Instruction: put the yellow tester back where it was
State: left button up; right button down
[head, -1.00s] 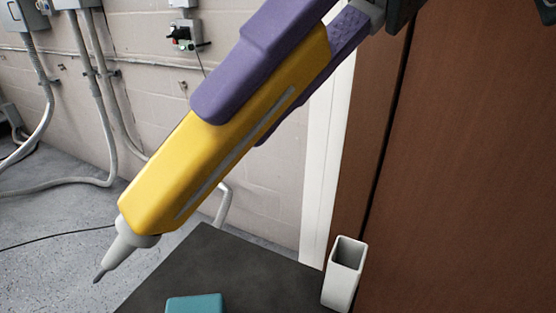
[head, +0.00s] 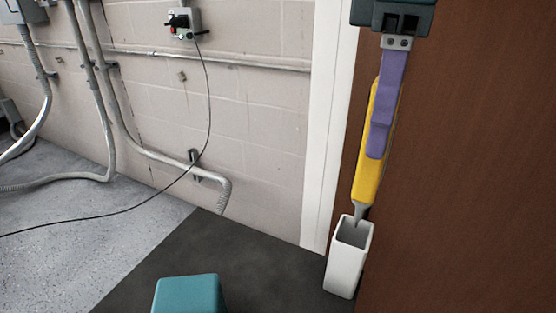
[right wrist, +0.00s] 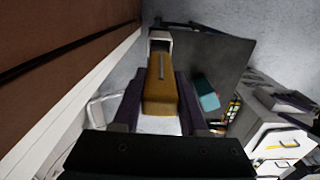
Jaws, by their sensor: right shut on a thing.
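The yellow tester (head: 369,182) hangs upright, tip down, in my right gripper (head: 380,135), whose purple fingers are shut on it. Its grey tip is at the mouth of a white square holder (head: 345,270), and looks to be over or just inside the opening. In the right wrist view the tester (right wrist: 161,85) lies between the two fingers (right wrist: 160,100) and points at the white holder (right wrist: 160,36). How deep the tip reaches cannot be told. My left gripper is not in view.
The holder stands on a dark tabletop (head: 250,265) close to a brown wooden panel (head: 470,160). A teal block (head: 188,294) sits at the front of the table. A grey control box (head: 183,22) with a cable is on the wall. The table between block and holder is clear.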

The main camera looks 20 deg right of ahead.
aim_at(362, 208)
notch_tip(362, 208, down, 12)
jog(key=shift+r+b, duration=0.1)
jog(key=shift+b, duration=0.45)
jog(key=shift+c, duration=2.2)
grip_release()
jog(key=shift+r, duration=0.1)
jog(key=shift+r, duration=0.4)
notch_tip(362, 208, up, 11)
jog(key=shift+r+p, duration=0.1)
jog(key=shift+p, duration=0.45)
